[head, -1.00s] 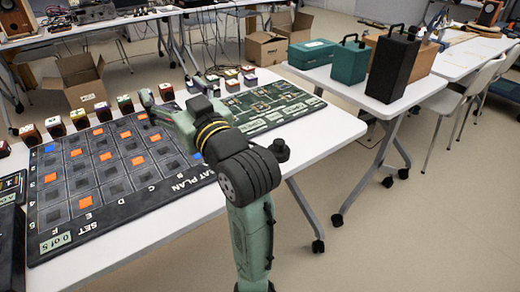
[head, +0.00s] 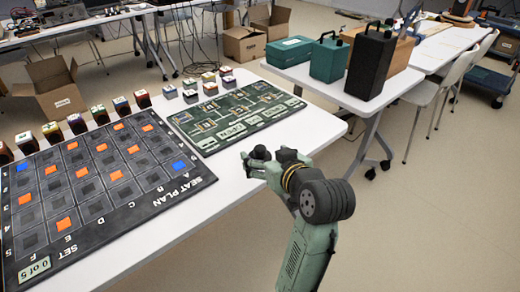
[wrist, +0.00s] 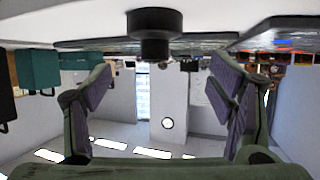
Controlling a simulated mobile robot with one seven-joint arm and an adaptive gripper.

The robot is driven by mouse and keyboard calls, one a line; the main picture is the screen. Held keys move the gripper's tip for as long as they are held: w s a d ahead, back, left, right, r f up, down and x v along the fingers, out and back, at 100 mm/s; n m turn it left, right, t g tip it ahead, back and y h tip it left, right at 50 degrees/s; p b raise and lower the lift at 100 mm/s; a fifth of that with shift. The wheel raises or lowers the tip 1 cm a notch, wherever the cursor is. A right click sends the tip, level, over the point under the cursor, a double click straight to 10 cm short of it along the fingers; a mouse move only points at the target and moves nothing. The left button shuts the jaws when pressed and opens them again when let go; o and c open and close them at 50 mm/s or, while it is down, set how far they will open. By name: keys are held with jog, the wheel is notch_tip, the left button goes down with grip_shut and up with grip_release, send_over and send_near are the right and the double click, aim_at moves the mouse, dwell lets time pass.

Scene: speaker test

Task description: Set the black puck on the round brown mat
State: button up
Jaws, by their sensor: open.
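The seat plan board (head: 150,212) with orange and blue squares and the green board (head: 212,143) lie on the white table (head: 235,188). Small blocks line their far sides. A second table with a black case (head: 371,62) and green cases stands at the right. Floor is open at lower right.

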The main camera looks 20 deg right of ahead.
aim_at(262, 151)
jog(key=x, duration=0.6)
jog(key=shift+w+d+f+p, duration=0.15)
jog(key=shift+d+f+p, duration=0.15)
jog(key=shift+p, duration=0.1)
jog(key=c, duration=1.7)
jog(key=shift+c, duration=0.2)
jog(key=shift+r, duration=0.15)
